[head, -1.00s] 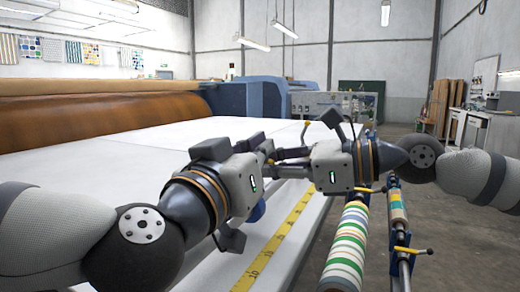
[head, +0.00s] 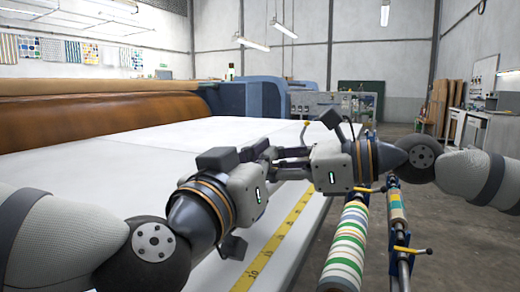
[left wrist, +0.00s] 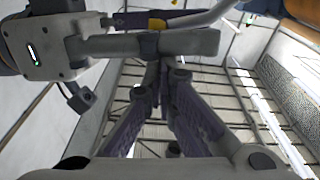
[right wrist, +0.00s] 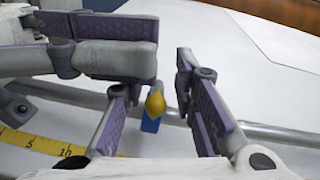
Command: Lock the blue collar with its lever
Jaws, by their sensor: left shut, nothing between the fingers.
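A lever with a yellow tip (right wrist: 155,103) shows in the right wrist view, with a small blue part (right wrist: 150,125), probably the blue collar, just below it. Most of the collar is hidden. My right gripper (right wrist: 160,95) is open, its fingers spread to either side of the yellow tip; I cannot tell if they touch it. My left gripper (head: 270,152) is shut and empty, reaching in from the left close to the right gripper's fingers (head: 284,160).
A white table (head: 180,140) with a yellow measuring tape (head: 275,240) along its edge lies below. To the right are a striped roll (head: 347,245) and another rail with a yellow-handled blue bracket (head: 402,243). A brown roller (head: 100,115) stands behind.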

